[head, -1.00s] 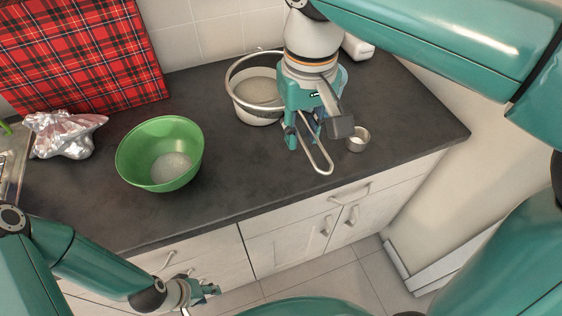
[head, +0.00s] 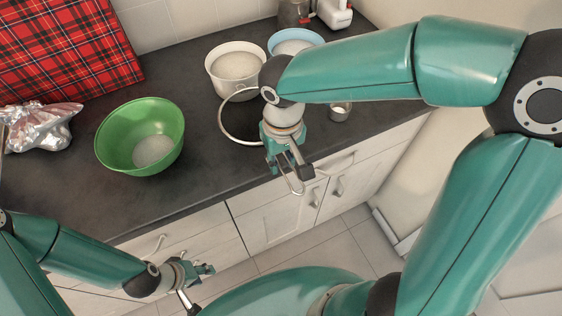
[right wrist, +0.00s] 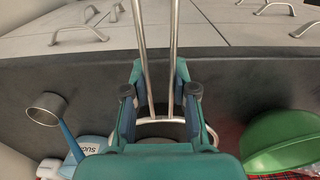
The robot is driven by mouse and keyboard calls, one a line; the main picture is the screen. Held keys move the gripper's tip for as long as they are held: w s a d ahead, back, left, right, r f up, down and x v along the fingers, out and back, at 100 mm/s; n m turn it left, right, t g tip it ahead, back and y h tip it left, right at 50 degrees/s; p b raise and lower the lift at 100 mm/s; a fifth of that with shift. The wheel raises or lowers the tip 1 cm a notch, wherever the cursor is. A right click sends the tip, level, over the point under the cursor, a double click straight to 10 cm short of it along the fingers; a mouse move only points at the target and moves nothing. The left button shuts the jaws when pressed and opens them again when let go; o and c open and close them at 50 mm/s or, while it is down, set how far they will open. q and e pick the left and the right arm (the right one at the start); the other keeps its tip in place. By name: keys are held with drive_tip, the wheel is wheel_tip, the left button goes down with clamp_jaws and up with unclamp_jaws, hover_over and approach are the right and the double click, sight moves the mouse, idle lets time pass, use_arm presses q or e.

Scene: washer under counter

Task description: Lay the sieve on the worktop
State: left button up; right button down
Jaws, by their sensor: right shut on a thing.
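The sieve's metal hoop (head: 222,124) shows in the head view over the worktop (head: 205,165), close to its front edge and in front of the white bowl. My right gripper (head: 289,168) is shut on the sieve's wire handle, whose looped end sticks out past the front edge. In the right wrist view the handle's two thin rods (right wrist: 175,45) run between the fingers (right wrist: 161,96). The arm hides part of the hoop, and I cannot tell whether it touches the worktop. My left gripper (head: 198,270) is low in front of the cabinets, apparently empty; its jaw opening is unclear.
A green bowl (head: 110,150) with white contents stands left, beside crumpled foil (head: 40,128). A small metal cup (head: 340,114) is to the right. The worktop between green bowl and hoop is clear.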

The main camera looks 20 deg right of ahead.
drive_tip(key=shift+f, duration=0.8)
drive_tip(key=c, duration=0.9)
unclamp_jaws()
drive_tip(key=shift+f, duration=0.1)
wheel_tip(320, 180, up, 12)
drive_tip(key=shift+s+r, duration=0.15)
